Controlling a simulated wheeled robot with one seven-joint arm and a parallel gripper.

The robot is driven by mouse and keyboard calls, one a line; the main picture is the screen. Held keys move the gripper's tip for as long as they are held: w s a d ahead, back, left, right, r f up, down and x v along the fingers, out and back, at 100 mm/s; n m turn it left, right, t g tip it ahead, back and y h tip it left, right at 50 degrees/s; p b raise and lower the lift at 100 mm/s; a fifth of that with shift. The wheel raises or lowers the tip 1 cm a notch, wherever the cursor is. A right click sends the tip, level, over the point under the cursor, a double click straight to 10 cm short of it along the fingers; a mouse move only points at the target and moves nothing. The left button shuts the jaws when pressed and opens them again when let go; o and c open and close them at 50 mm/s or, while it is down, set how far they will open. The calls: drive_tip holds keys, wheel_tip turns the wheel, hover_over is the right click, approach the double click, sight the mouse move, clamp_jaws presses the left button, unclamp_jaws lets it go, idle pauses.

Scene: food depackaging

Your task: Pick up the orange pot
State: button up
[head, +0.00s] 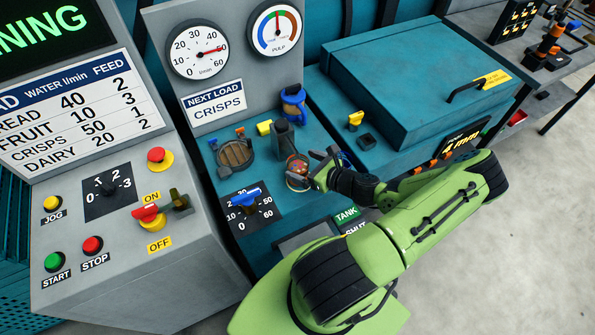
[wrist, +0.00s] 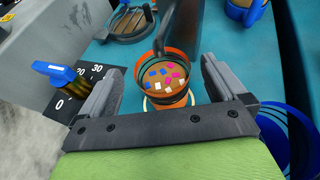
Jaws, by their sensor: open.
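The orange pot (wrist: 172,100) stands upright on the teal surface in the wrist view, with small pink, blue and white bits on a brown filling inside. In the head view the pot (head: 297,181) is small, just left of my gripper (head: 322,172). In the wrist view my gripper (wrist: 162,73) is open, one finger on each side of the pot. The pot lies between the fingers as seen there; I see no clear contact. A dark grey spout (wrist: 181,28) covers part of its far rim.
A blue-handled dial (head: 245,197) sits left of the pot. A round barred hatch (head: 235,154) and a blue-handled pot (head: 293,103) stand behind. Blue rings (wrist: 272,135) lie right of my gripper. A teal lidded box (head: 420,70) stands at the right.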

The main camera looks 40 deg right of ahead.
sight(291, 160)
drive_tip(key=x, duration=0.5)
drive_tip(key=shift+d+f, duration=0.1)
drive_tip(key=shift+f, duration=0.05)
drive_tip(key=c, duration=1.1)
